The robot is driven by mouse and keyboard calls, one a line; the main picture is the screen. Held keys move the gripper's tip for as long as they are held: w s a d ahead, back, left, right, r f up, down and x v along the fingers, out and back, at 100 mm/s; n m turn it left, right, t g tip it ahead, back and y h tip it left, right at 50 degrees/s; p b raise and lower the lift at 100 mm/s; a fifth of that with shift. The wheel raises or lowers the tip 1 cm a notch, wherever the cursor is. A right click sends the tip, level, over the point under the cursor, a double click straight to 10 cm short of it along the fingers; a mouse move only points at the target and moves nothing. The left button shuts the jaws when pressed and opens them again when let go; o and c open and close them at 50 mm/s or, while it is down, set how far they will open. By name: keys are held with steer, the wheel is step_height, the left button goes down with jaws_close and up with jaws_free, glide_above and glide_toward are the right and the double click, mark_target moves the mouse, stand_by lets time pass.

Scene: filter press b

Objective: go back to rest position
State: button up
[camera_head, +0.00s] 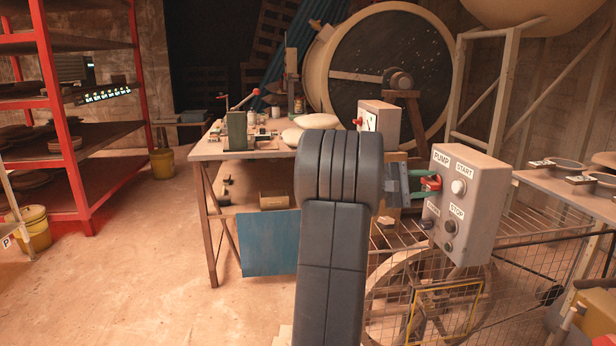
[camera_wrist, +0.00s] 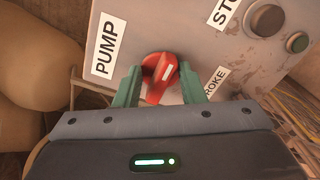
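The grey control box (camera_head: 468,205) stands right of centre in the head view, labelled PUMP, START, STOP and a partly covered word. Its red rotary knob (camera_head: 431,183) is beside the PUMP label. My gripper (camera_head: 424,185) is at the box, its green fingers on either side of the knob. The gripper is open and holds nothing. My dark arm fills the middle of the head view.
A workbench (camera_head: 225,150) with tools stands behind my arm to the left. A wire mesh guard (camera_head: 520,255) lies below the box, and a side table (camera_head: 590,200) is at right. Red shelving (camera_head: 65,120) is at far left. The floor (camera_head: 150,270) at left is clear.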

steer(key=shift+r+n+p, duration=0.25)
steer(key=shift+n+p, duration=0.55)
steer(key=shift+p, duration=0.2)
steer(key=shift+f+p, duration=0.1)
steer(key=shift+p, duration=0.25)
steer(key=shift+f+n, duration=0.1)
steer(key=shift+n, duration=0.2)
